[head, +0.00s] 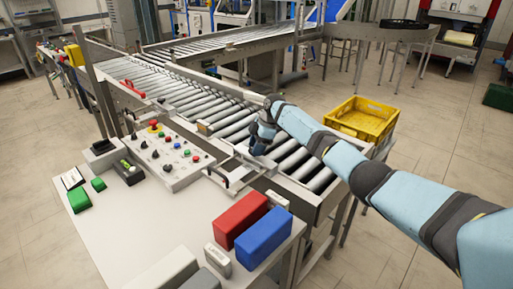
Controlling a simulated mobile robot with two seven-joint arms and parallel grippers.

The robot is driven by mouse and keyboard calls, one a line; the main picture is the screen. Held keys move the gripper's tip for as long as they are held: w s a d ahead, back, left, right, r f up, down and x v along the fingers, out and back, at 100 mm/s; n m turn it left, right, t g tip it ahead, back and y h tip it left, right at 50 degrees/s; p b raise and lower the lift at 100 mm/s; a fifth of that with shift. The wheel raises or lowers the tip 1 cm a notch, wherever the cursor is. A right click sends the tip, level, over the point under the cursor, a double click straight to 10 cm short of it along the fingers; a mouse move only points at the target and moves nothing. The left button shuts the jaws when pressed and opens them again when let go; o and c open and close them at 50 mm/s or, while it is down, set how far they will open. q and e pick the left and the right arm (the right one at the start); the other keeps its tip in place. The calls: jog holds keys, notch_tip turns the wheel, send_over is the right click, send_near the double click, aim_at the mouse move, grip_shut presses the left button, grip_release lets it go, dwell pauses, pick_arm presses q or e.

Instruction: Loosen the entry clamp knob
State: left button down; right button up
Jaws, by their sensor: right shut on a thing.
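My right arm comes in from the right, and my right gripper (260,146) points down at the near side of the roller conveyor (232,122). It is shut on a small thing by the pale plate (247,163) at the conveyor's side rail. The thing sits where the entry clamp knob would be, but the fingers hide it, so its shape and turn cannot be seen. My left gripper is not in view.
A control panel (168,152) with buttons stands left of my gripper. A red box (239,219) and a blue box (263,238) stand on the near white table (140,225). A yellow crate (361,118) is beyond my forearm. Open floor lies at right.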

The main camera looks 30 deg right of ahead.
jog(key=o, duration=0.9)
jog(key=b+v, duration=0.1)
jog(key=v, duration=1.2)
jog(key=shift+r, duration=0.4)
